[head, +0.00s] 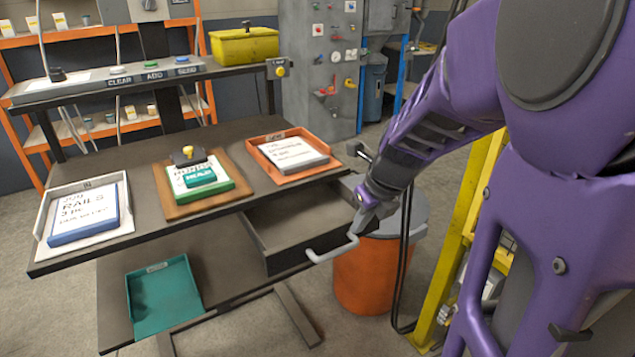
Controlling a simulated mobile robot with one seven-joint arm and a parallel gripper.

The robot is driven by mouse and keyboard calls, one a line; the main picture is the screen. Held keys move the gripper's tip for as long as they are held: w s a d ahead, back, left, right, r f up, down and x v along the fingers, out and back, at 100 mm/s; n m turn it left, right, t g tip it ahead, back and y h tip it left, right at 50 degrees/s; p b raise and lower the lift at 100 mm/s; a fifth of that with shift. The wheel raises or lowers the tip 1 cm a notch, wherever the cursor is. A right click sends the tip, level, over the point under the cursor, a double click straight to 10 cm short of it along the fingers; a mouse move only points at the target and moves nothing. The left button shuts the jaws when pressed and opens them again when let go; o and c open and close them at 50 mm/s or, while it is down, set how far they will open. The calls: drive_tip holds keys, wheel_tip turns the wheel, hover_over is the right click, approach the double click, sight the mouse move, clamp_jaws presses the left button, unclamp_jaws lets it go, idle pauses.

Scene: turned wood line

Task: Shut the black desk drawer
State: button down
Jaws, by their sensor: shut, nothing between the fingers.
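The black desk drawer (300,226) stands pulled out under the right part of the dark desk (225,155). Its inside shows from above and looks empty. A light grey bar handle (332,250) sits on the drawer's front. My gripper (358,230) is shut and empty at the right end of the handle, pointing down. I cannot tell whether it touches the handle or the drawer front.
An orange bin (368,270) stands right of the drawer, below my gripper. White (88,247), brown (160,189) and orange (270,142) trays lie on the desktop. A teal tray (163,298) lies on the lower shelf. A yellow frame (465,220) stands at the right.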

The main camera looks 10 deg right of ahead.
drive_tip(key=b+x, duration=0.2)
drive_tip(key=x, duration=0.1)
drive_tip(key=shift+w+f+b, duration=0.1)
drive_tip(key=shift+f+b, duration=0.2)
drive_tip(key=shift+f, duration=0.05)
drive_tip(key=shift+w+r, duration=0.15)
drive_tip(key=p, duration=0.8)
approach(318, 211)
drive_tip(key=x, duration=0.4)
drive_tip(key=shift+s+d+f, duration=0.15)
drive_tip(key=shift+s+f, duration=0.2)
drive_tip(key=shift+f, duration=0.05)
drive_tip(key=shift+w+a+f, duration=0.2)
drive_tip(key=shift+w, duration=0.35)
drive_tip(key=shift+r, duration=0.1)
